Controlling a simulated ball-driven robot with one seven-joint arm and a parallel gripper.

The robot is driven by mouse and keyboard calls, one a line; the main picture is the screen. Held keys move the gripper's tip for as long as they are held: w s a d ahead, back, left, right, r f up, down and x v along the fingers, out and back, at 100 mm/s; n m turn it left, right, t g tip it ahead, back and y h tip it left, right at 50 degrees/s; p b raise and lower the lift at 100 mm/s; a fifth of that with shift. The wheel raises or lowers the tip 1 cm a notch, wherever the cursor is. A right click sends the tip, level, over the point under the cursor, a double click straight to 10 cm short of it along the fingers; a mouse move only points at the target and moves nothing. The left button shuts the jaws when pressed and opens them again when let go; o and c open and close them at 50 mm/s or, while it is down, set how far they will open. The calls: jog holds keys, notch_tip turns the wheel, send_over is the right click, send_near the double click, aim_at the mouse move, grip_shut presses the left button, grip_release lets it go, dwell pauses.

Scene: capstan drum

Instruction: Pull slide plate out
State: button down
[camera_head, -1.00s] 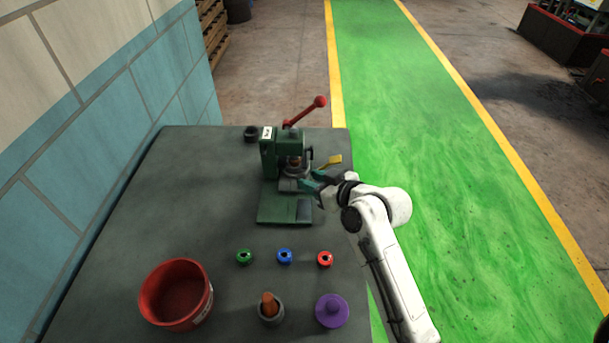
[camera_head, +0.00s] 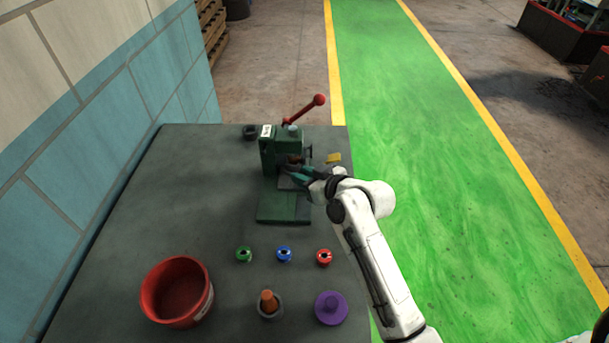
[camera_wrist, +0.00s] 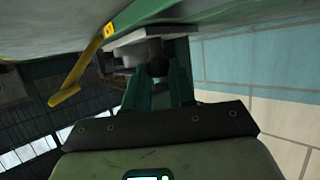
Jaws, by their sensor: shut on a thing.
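The green press (camera_head: 268,158) stands at the back right of the table, with its red-knobbed lever (camera_head: 305,108) raised to the right. The grey slide plate (camera_head: 290,184) lies low in the press, partly hidden by my gripper. My gripper (camera_head: 288,170) reaches in from the right at the press opening, its teal fingers closed. In the wrist view, the fingers (camera_wrist: 158,82) are around a dark round knob (camera_wrist: 157,66), just beside the pale slide plate (camera_wrist: 150,38). How the knob joins the plate is hard to see.
A yellow tab (camera_head: 333,158) sticks out right of the press. Green (camera_head: 244,254), blue (camera_head: 284,254) and red (camera_head: 324,256) rings lie in front. The table's left middle is clear.

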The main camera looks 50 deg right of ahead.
dwell(0.3)
jog(key=s+a, duration=0.2)
jog(key=s+a+p, duration=0.1)
jog(key=a, duration=0.2)
jog(key=s+a+p, duration=0.1)
jog(key=s+a, duration=0.1)
jog(key=shift+s+a, duration=0.2)
jog(key=shift+s, duration=0.15)
jog(key=shift+f, duration=0.1)
jog(key=c, duration=1.2)
grip_release()
jog(key=shift+s+a, duration=0.1)
jog(key=shift+a, duration=0.05)
jog(key=shift+s, duration=0.1)
jog(key=b+v, duration=0.1)
jog(key=v, duration=0.9)
jog(key=shift+s+r, duration=0.25)
